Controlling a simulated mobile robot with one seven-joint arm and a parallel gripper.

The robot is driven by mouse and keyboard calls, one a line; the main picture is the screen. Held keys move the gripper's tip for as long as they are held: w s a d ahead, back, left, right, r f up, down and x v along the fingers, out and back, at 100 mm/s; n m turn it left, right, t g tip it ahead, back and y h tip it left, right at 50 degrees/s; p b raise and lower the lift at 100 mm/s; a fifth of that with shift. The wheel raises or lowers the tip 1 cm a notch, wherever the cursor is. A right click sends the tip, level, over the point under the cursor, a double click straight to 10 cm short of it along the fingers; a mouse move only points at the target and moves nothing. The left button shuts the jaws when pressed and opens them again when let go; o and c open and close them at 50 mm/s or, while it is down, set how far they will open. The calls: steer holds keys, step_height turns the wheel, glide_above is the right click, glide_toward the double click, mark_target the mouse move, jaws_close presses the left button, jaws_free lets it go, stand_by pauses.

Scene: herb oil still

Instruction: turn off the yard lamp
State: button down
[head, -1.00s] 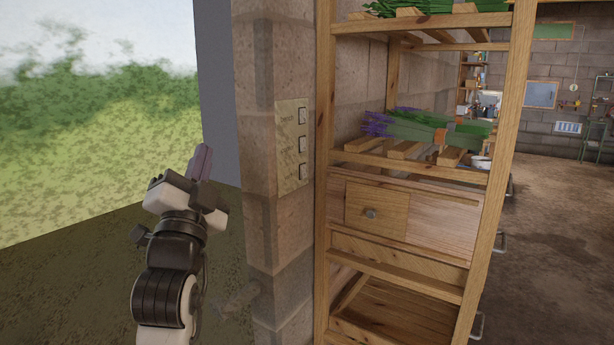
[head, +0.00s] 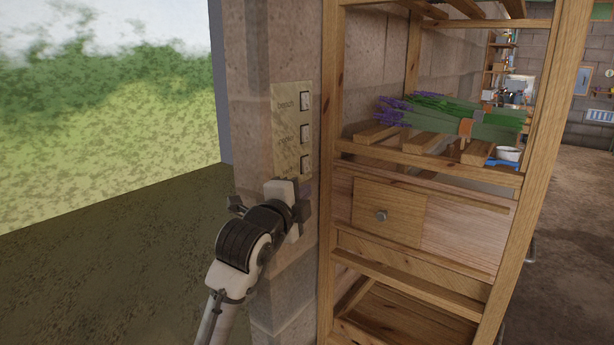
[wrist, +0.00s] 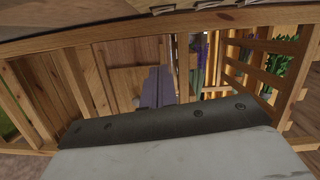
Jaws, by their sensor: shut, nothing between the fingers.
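A pale switch panel (head: 290,128) is fixed to the stone pillar in the head view. It carries a top switch (head: 305,102), a middle switch (head: 305,133) and a bottom switch (head: 305,164), one above another. The top label seems to read "bench"; the middle label is unclear, and no bottom label can be read. My gripper (head: 287,205) is just below the panel, overlapping its lower edge in the picture. Its fingertips are hidden there; contact cannot be told. In the wrist view the grey-purple fingers (wrist: 158,88) are shut together and empty. No lamp is visible.
A wooden shelf rack (head: 332,200) stands close to the panel's right, with a knobbed drawer (head: 388,212) and lavender bundles (head: 455,115). The stone pillar (head: 250,95) is directly behind my gripper. Open ground lies left, and bare floor lies far right.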

mark_target(306, 165)
steer(key=w+p, duration=0.2)
steer(key=w, duration=0.2)
steer(key=w+p, duration=0.1)
steer(key=w, duration=0.2)
steer(key=w+p, duration=0.2)
steer(key=w, duration=0.2)
steer(key=shift+w+d+f+p, duration=0.25)
steer(key=shift+w+f+p, duration=0.1)
steer(key=shift+f, duration=0.05)
steer(key=shift+f, duration=0.1)
